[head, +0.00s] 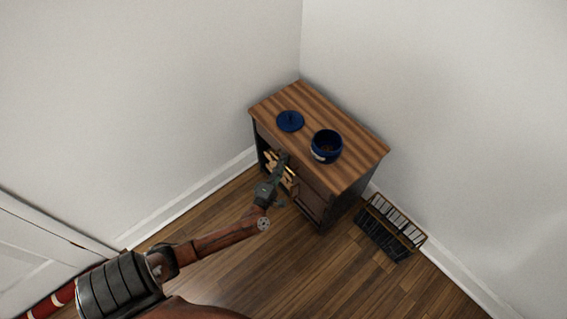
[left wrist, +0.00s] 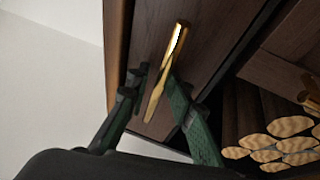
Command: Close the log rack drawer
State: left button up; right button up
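The log rack (head: 345,180) is a small wooden cabinet with a striped brown top, standing in the room's corner. Its dark brown drawer front (left wrist: 210,30) fills the upper middle of the left wrist view and carries a brass bar handle (left wrist: 177,42). My left gripper (head: 282,160) is at the front of the rack, by the drawer. In the left wrist view its two green-grey fingers (left wrist: 152,80) are spread apart near the handle; I cannot tell whether they touch it. The gripper partly hides the drawer in the head view, so how far out it stands is unclear. My right gripper is not in view.
Cut logs (left wrist: 285,145) lie stacked in the compartment beside the drawer front. On the rack's top are a blue lid (head: 290,121) and a blue pot (head: 326,146). A black slatted rack (head: 388,228) stands on the floor at right. Walls close in behind; the front floor is clear.

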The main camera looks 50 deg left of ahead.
pick_arm(q)
jog(key=shift+o, duration=0.3)
jog(key=shift+s+f, duration=0.1)
jog(key=shift+s+d+f, duration=0.1)
jog(key=shift+s, duration=0.2)
jog(key=v, duration=1.1)
